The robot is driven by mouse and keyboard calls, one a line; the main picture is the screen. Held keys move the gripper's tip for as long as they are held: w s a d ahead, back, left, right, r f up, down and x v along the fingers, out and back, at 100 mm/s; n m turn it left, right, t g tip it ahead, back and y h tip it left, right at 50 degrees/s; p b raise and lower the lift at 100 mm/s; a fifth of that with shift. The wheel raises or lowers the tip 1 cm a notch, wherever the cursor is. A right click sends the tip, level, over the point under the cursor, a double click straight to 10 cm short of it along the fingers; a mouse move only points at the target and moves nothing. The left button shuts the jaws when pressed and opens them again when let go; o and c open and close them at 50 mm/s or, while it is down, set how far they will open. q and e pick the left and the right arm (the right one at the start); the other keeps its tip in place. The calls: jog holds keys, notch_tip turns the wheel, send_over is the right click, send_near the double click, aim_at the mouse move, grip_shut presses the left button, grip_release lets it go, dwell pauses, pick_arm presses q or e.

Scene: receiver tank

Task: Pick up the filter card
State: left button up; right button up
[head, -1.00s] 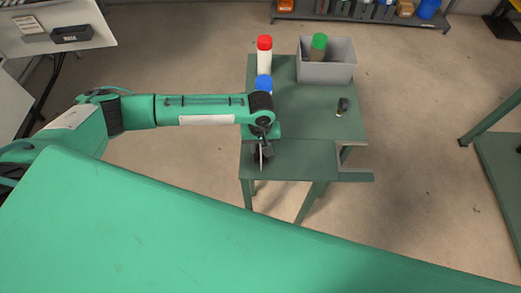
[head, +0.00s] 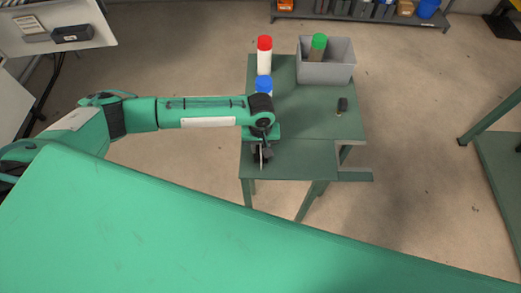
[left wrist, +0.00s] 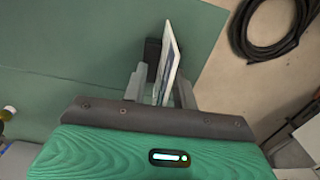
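The filter card (left wrist: 168,62) is a thin pale panel with a dark blue patch, standing on edge between the fingers of my left gripper (left wrist: 160,92) in the left wrist view. The fingers are apart, with a gap showing on the card's left side. A small black block (left wrist: 152,48) sits beside the card. In the head view, my left gripper (head: 262,150) points down over the near part of the green table (head: 305,158), and the card's pale edge (head: 261,158) shows below it. My right gripper is out of view.
On the table stand a red-capped bottle (head: 264,58), a blue-capped bottle (head: 264,84), partly hidden by my arm, and a grey bin (head: 327,74) holding a green-capped bottle (head: 319,44). A small black object (head: 342,105) lies at right. A coiled black hose (left wrist: 272,30) lies on the floor.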

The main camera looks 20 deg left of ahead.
pick_arm(q)
grip_shut()
dwell(0.4)
